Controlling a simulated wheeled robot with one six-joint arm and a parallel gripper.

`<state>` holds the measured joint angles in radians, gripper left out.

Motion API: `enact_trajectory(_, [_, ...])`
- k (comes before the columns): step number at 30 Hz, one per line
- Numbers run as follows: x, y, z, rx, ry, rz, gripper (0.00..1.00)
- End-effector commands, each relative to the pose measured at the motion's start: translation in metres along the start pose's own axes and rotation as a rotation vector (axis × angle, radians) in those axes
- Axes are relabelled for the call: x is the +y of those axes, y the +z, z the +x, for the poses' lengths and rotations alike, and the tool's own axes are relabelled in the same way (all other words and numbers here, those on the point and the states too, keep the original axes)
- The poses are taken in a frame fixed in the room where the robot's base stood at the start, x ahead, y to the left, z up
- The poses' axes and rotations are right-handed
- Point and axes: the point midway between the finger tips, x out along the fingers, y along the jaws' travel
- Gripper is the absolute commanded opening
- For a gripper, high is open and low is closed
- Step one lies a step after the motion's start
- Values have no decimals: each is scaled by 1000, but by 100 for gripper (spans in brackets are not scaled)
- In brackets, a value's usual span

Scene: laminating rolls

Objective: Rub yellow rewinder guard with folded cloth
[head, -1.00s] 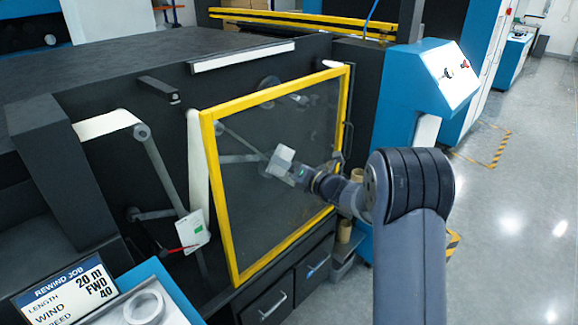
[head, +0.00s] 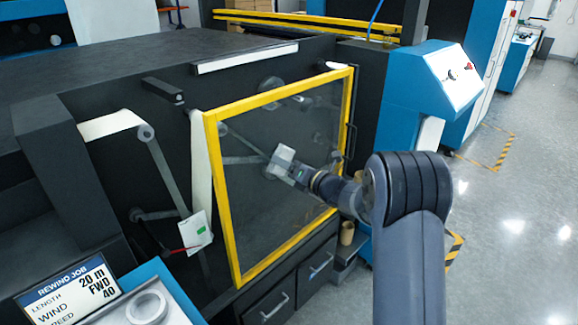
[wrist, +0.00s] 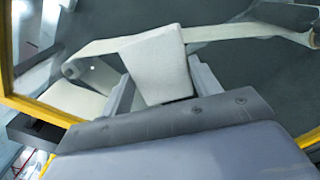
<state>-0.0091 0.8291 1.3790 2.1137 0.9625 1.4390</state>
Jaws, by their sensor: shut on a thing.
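The yellow rewinder guard (head: 240,272) is a yellow-framed clear panel on the dark machine front; its frame also shows in the wrist view (wrist: 38,109). My gripper (head: 291,172) is in front of the panel, near its middle. In the wrist view my gripper (wrist: 157,88) is shut on the folded cloth (wrist: 160,62), a whitish flat pad that sticks out past the fingers. The cloth also shows in the head view (head: 281,161), against or just in front of the clear panel. I cannot tell whether it touches.
A rewind job display (head: 70,290) and a blue tray with a white roll (head: 147,307) are at the lower left. A blue control console (head: 440,75) stands right of the guard. Drawers (head: 270,300) sit below it. The floor at right is clear.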

Motion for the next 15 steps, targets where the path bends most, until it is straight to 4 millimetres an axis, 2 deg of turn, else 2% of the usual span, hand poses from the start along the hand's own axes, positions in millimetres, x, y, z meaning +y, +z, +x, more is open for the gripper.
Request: enact_trajectory(15, [-3,3,7,0,-1,1,41])
